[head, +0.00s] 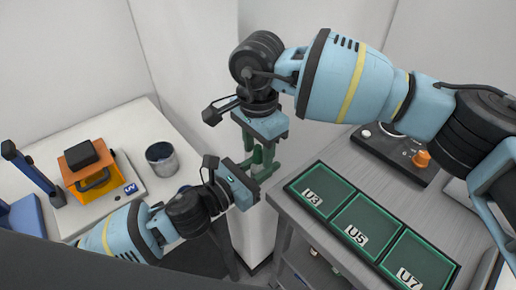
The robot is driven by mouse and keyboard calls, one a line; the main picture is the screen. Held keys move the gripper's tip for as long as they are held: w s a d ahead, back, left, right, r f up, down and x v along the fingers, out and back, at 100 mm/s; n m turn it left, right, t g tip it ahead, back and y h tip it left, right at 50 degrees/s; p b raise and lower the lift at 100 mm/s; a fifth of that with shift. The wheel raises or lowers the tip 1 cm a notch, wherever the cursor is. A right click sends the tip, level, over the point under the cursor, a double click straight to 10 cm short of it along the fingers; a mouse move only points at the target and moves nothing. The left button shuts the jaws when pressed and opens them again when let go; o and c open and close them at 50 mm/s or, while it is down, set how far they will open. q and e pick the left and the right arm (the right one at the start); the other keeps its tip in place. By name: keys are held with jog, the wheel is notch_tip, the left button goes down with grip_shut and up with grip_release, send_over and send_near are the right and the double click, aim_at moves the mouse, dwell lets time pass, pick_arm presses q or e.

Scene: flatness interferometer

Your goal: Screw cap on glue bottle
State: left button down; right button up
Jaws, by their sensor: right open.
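My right gripper (259,152) points down in the middle of the head view, its green fingers apart. My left gripper (262,173) reaches up from the lower left, just below the right one. Its green fingers overlap the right gripper's fingers in the picture, so I cannot tell whether it is open or shut or whether anything is between them. I cannot make out a glue bottle or a cap. If either is here, it is hidden or too small to tell.
A grey bench (281,203) at right carries green trays (318,190) labelled U3, U5 and U7, and a dark device with an orange knob (422,158). A white table (117,127) at left holds an orange UV unit (97,182) and a metal cup (161,160). A gap separates them.

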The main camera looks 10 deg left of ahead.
notch_tip(320, 180, up, 11)
jog(key=shift+r, duration=0.2)
dwell(0.7)
